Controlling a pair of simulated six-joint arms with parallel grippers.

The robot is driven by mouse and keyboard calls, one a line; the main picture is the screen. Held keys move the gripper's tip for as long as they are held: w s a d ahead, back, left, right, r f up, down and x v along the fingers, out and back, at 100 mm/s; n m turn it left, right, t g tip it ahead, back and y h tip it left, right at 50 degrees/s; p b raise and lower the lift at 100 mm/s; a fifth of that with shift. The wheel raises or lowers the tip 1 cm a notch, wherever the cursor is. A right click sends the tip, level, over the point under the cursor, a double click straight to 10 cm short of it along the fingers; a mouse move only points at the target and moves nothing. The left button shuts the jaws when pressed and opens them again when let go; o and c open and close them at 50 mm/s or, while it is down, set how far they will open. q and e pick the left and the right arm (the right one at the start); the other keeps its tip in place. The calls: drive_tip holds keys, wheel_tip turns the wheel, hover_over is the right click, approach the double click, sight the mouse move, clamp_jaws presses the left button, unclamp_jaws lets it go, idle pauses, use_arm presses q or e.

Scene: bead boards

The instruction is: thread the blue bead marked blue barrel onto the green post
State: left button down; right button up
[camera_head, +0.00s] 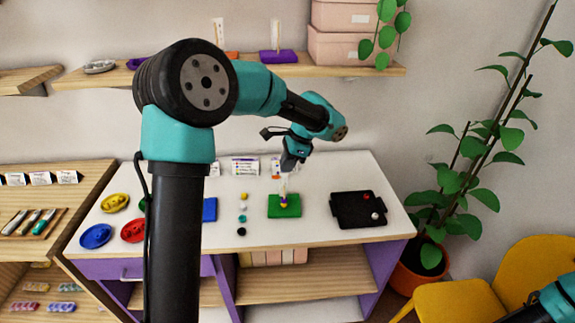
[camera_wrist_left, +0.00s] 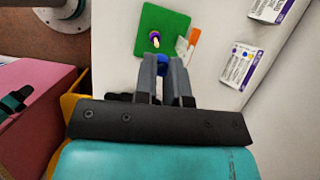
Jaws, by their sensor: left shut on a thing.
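The green board (camera_head: 284,208) lies on the white table, and it also shows in the left wrist view (camera_wrist_left: 150,20). A pale upright post (camera_head: 284,184) stands on it, with yellow and purple at its foot. My left gripper (camera_head: 287,166) is above the board, close over the post. In the left wrist view its fingers (camera_wrist_left: 165,72) are shut on a blue bead (camera_wrist_left: 163,64), which shows only partly between them. The bead's marking is not readable. I cannot tell whether bead and post touch. My right gripper is out of view.
A row of small beads (camera_head: 242,208) and a blue board (camera_head: 209,210) lie left of the green board. A black tray (camera_head: 358,209) with red and white beads lies right. Small cards (camera_head: 245,167) stand behind. Coloured dishes (camera_head: 96,236) are at the left.

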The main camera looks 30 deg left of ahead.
use_arm(q)
drive_tip(key=shift+f, duration=0.1)
drive_tip(key=shift+f, duration=2.45)
drive_tip(key=shift+f, duration=1.85)
drive_tip(key=c, duration=1.1)
unclamp_jaws()
drive_tip(key=v, duration=1.7)
drive_tip(key=shift+r, duration=0.15)
drive_tip(key=shift+s+d, duration=0.1)
drive_tip(key=shift+d, duration=0.05)
